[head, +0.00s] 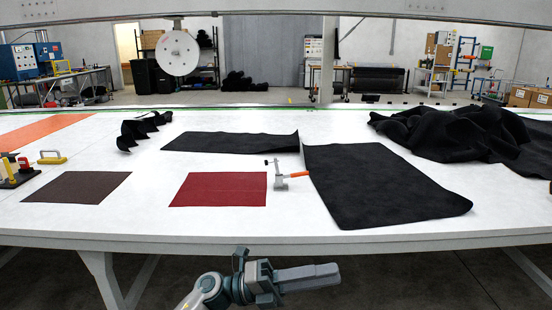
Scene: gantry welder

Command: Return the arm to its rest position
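My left gripper (308,277) is low in the head view, in front of the white table's front edge and below its top. Its arm comes in from the lower left and the gripper points right. Its fingers look pressed together, with nothing seen between them. My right gripper does not show.
The white table (120,222) spans the view. On it lie a dark brown sheet (78,187), a red sheet (220,189), black sheets (385,185), a crumpled black heap (455,130) and an orange-handled tool (283,175). Floor in front of the table looks clear.

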